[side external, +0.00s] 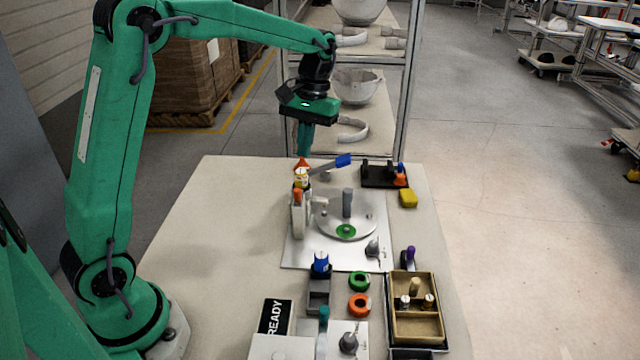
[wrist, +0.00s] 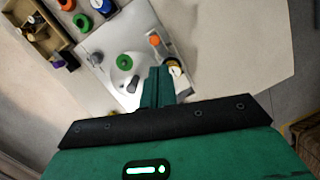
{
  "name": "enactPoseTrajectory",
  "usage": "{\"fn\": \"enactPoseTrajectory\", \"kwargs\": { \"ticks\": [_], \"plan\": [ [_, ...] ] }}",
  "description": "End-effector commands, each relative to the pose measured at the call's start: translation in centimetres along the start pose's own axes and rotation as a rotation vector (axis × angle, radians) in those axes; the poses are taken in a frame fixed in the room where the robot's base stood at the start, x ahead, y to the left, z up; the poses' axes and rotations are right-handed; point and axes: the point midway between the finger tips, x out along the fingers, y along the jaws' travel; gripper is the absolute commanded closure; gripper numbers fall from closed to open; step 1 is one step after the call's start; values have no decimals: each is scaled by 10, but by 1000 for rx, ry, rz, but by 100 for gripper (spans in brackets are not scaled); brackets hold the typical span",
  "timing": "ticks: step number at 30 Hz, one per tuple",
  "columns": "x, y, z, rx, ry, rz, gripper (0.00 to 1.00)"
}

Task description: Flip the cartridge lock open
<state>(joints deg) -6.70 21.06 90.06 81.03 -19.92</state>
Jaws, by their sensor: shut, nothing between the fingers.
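A metal lever with a blue grip (side external: 343,161) slants up to the right from a grey fixture (side external: 298,218) on the light plate; I take it to be the cartridge lock. My gripper (side external: 304,153) points down at the plate's far left corner, by the fixture's top and left of the blue grip. Its green fingers (wrist: 157,72) are closed together with nothing between them. From the side, the fingertips are close behind an orange cone, and I cannot tell whether they touch anything.
A round disc with a grey post (side external: 347,203) and green spot stands right of the fixture. A black holder (side external: 384,176) and yellow block (side external: 408,198) lie at the back right. Nearer are a wooden tray (side external: 432,332), rings and blocks. The table's left side is clear.

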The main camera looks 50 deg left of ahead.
Motion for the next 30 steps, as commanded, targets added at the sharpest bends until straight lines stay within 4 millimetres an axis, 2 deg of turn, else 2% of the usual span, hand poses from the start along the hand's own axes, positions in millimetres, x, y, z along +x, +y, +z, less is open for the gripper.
{"fn": "enactPoseTrajectory", "kwargs": {
  "ticks": [7, 21, 26, 30],
  "plan": [
    [-20, -2, -3, -2, 5, 3, 100],
    [-22, -2, -2, -1, 7, 4, 100],
    [-26, -3, 5, 11, 24, 9, 100],
    [-33, -5, 18, 35, 62, 21, 100]
  ]
}}
